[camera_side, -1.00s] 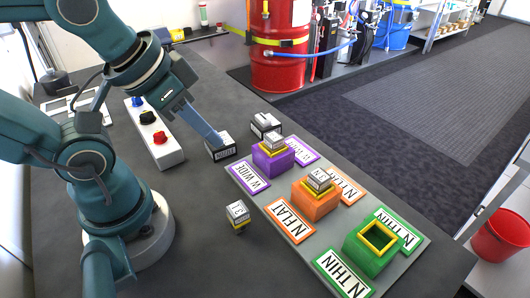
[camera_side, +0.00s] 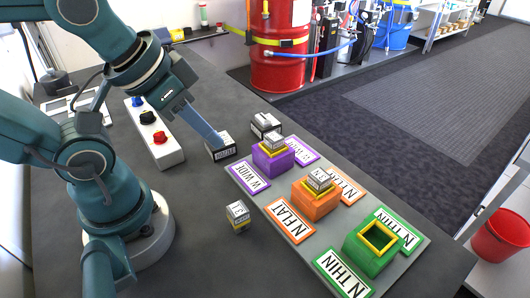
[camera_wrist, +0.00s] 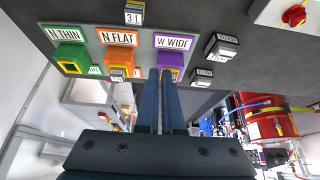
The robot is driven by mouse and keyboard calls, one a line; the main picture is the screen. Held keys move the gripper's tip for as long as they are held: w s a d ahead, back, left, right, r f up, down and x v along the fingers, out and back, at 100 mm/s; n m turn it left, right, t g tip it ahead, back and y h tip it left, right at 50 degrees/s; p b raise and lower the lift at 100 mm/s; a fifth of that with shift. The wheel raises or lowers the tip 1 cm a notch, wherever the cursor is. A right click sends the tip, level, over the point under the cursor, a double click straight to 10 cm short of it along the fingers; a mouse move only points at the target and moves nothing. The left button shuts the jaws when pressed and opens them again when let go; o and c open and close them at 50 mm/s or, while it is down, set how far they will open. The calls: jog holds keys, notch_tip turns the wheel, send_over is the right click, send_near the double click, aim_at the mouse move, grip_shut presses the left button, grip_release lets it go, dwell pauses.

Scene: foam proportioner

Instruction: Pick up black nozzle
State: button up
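Two black nozzles with white labels lie on the dark table. The nearer black nozzle (camera_side: 222,150) is just below my fingertips in the side view. The other black nozzle (camera_side: 266,123) is behind it to the right. In the wrist view, a larger black nozzle (camera_wrist: 222,47) and a smaller-looking one (camera_wrist: 202,77) are to the right of my fingers. My gripper (camera_side: 216,141) overlaps the nearer nozzle in the side view, so contact is hard to judge. In the wrist view, my gripper (camera_wrist: 160,72) has a narrow gap between its fingers with nothing held in it.
A grey board carries a purple holder (camera_side: 272,160), an orange holder (camera_side: 315,203) and a green holder (camera_side: 368,252). The purple and orange holders have nozzles in them. A yellow-banded nozzle (camera_side: 238,216) stands on the table. A button box (camera_side: 153,132) is at left.

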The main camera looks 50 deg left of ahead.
jog(key=o, duration=1.4)
jog(key=shift+c, duration=0.2)
jog(key=w+a+f+m+g, duration=0.1)
jog(key=w+a+f, duration=0.1)
jog(key=w+a, duration=0.1)
jog(key=w+a+f+g, duration=0.1)
jog(key=w+a+f, duration=0.1)
jog(key=w+a, duration=0.1)
jog(key=w+a+f+m+g, duration=0.1)
jog(key=w+a+f+g, duration=0.1)
jog(key=a, duration=0.3)
jog(key=shift+w+a+f+m+y, duration=0.1)
jog(key=shift+w+a+m+y, duration=0.25)
jog(key=shift+w+y, duration=0.1)
jog(key=shift+n+g+h, duration=0.35)
jog(key=shift+n+g, duration=0.3)
jog(key=shift+g, duration=0.05)
jog(key=a+f, duration=0.1)
jog(key=f, duration=0.1)
jog(key=s+a+f, duration=0.1)
jog(key=shift+s+a+f, duration=0.1)
jog(key=shift+a+f, duration=0.3)
jog(key=shift+s+a+f, duration=0.15)
jog(key=shift+s+f, duration=0.05)
jog(key=shift+f, duration=2.5)
